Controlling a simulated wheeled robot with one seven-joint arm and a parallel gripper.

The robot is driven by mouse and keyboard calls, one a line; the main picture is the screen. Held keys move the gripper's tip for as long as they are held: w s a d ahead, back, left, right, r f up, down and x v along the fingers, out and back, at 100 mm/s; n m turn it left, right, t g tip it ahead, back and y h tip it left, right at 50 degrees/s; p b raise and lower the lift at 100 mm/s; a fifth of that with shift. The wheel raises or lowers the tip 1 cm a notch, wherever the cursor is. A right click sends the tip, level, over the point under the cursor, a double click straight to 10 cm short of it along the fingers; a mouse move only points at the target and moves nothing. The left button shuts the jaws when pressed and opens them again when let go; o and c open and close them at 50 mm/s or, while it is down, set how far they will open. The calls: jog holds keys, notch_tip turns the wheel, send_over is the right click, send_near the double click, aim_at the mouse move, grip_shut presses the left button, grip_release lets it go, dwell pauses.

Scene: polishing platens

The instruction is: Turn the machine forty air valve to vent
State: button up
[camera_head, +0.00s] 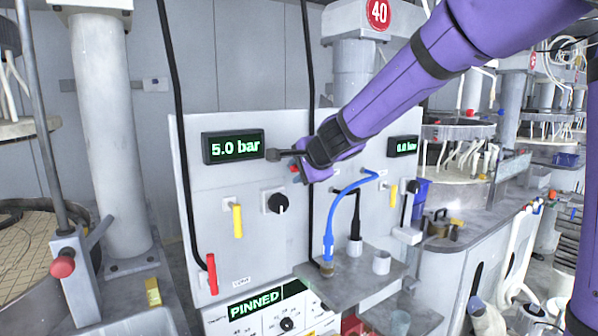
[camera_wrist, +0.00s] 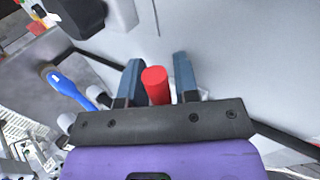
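Under the red 40 sign (camera_head: 378,13), a light grey panel (camera_head: 200,135) carries a display (camera_head: 234,146) reading 5.0 bar. My gripper (camera_head: 284,155) is at the panel, just right of that display. In the wrist view a red cylindrical handle (camera_wrist: 157,88) stands between the two fingers (camera_wrist: 158,75), which are apart around it. A small gap seems to show on the right, with no clear grip. Only a bit of red shows beside the gripper in the head view; the valve's body and labels are hidden there.
The panel also has a yellow lever (camera_head: 238,220), a black knob (camera_head: 279,203) and a red lever (camera_head: 212,273). A second display (camera_head: 403,146) is at right. A small shelf (camera_head: 345,287) with cups and a blue hose (camera_head: 330,232) juts out below my arm.

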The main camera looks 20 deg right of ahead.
jog(key=shift+s+r, duration=0.1)
jog(key=v, duration=1)
jog(key=shift+s+d, duration=0.15)
jog(key=shift+s, duration=0.05)
jog(key=shift+r, duration=0.15)
dwell(0.3)
jog(key=s+d+f+n+g+h, duration=0.1)
jog(key=s+d+f+n+g, duration=0.1)
jog(key=s, duration=0.7)
jog(key=s+d+f+n+g+h, duration=0.1)
jog(key=s+d+f+n, duration=0.2)
jog(key=s+n, duration=0.4)
jog(key=s+d+f+n+g+h, duration=0.1)
jog(key=s+d+n, duration=0.3)
jog(key=s, duration=0.8)
jog(key=shift+f+n+g, duration=0.65)
jog(key=shift+n+g, duration=0.05)
jog(key=shift+g, duration=0.1)
